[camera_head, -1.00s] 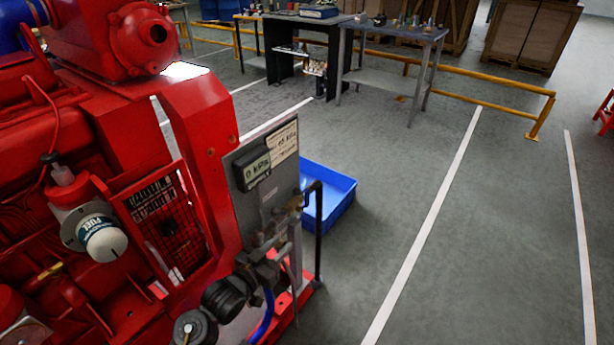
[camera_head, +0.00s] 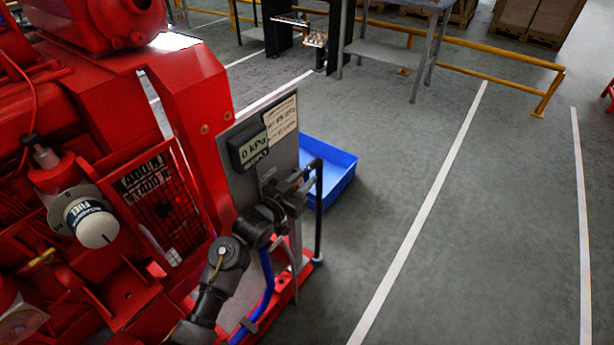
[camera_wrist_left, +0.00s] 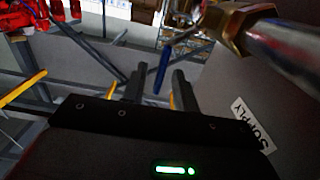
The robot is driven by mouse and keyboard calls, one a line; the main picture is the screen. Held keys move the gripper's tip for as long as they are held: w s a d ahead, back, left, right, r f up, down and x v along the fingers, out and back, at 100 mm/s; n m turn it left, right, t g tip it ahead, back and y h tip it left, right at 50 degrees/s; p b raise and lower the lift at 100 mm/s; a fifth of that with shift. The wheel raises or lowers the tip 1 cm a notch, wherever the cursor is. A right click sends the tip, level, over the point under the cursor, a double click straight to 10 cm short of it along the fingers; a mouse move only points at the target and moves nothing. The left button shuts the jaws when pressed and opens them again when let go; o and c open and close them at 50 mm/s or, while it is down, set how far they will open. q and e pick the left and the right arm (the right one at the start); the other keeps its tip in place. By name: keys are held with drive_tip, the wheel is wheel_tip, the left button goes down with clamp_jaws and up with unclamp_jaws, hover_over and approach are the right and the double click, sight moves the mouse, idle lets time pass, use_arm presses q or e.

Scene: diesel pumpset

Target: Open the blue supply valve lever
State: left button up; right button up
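The blue supply valve lever (camera_wrist_left: 161,72) shows in the left wrist view, hanging from a brass valve (camera_wrist_left: 232,22) on a metal pipe. A "SUPPLY" label (camera_wrist_left: 252,124) is on the grey panel at right. My left gripper (camera_head: 302,184) is at the front of the grey gauge panel (camera_head: 247,190) in the head view. In the wrist view its two fingers are apart, and the lever shows in the gap between them. I cannot tell whether they touch it. In the head view my gripper and wrist hide the lever. My right gripper is not in view.
The red engine (camera_head: 95,130) fills the left side, close to my left arm. A black upright pipe (camera_head: 318,215) stands just right of the gripper. A blue hose (camera_head: 265,285) runs below. A blue bin (camera_head: 335,165) sits on the floor behind; the floor at right is clear.

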use_arm(q)
drive_tip(key=shift+x, duration=0.95)
clamp_jaws()
